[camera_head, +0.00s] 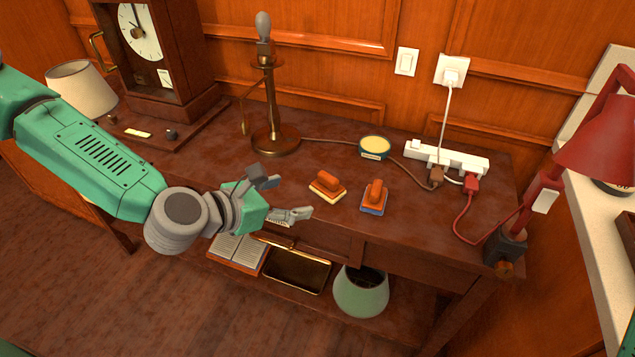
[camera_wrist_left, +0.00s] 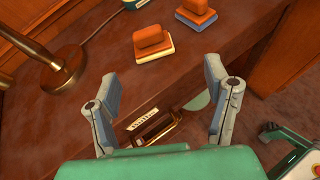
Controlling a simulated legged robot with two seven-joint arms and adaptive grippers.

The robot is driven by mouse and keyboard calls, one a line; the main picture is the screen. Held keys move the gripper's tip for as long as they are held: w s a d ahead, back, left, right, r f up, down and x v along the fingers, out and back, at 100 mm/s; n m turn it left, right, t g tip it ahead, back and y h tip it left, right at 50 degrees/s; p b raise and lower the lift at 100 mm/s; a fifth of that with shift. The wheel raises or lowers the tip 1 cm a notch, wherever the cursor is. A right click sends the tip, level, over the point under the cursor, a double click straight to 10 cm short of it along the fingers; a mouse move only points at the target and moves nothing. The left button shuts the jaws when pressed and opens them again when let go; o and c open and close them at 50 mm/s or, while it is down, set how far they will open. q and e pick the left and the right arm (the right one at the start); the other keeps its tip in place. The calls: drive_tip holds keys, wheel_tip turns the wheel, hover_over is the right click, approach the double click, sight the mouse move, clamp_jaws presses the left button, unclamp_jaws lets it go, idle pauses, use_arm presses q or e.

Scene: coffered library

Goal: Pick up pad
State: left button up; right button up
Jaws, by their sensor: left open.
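Two pads with orange handles lie on the dark wooden table. One pad (camera_head: 327,186) has a pale yellow base; it also shows in the left wrist view (camera_wrist_left: 153,42). The other pad (camera_head: 375,197) has a blue base and sits just to its right; it also shows in the left wrist view (camera_wrist_left: 198,15). My left gripper (camera_head: 288,194) is open and empty, left of the yellow-based pad near the table's front edge, apart from both pads. In the left wrist view its spread fingers (camera_wrist_left: 163,85) stand below both pads. My right gripper is not seen.
A brass lamp stand (camera_head: 270,125) rises behind my left gripper. A round yellow-topped tin (camera_head: 375,146) and a white power strip (camera_head: 447,158) with cords lie behind the pads. A red lamp (camera_head: 540,195) stands at right.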

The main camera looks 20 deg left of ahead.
sight(323, 178)
use_arm(q)
drive_tip(key=shift+n+t+y, duration=0.3)
drive_tip(key=shift+n, duration=0.5)
drive_tip(key=x, duration=0.2)
drive_tip(key=r+x, duration=0.1)
drive_tip(key=x, duration=0.2)
drive_tip(key=w+x, duration=0.1)
drive_tip(key=x, duration=0.2)
drive_tip(key=shift+w+a+r, duration=0.15)
drive_tip(key=shift+w+r, duration=0.05)
drive_tip(key=w+f, duration=0.1)
drive_tip(key=w, duration=0.1)
drive_tip(key=w+f, duration=0.1)
drive_tip(key=w, duration=0.1)
drive_tip(key=shift+d+f+b, duration=0.2)
drive_tip(key=shift+f+b, duration=0.1)
drive_tip(key=shift+f, duration=0.1)
drive_tip(key=shift+w+d, duration=0.15)
drive_tip(key=shift+d, duration=0.5)
drive_tip(key=shift+c, duration=1.2)
drive_tip(key=c, duration=0.8)
drive_tip(key=shift+a, duration=0.25)
drive_tip(key=c, duration=0.3)
drive_tip(key=shift+a, duration=0.2)
drive_tip(key=shift+c, duration=0.2)
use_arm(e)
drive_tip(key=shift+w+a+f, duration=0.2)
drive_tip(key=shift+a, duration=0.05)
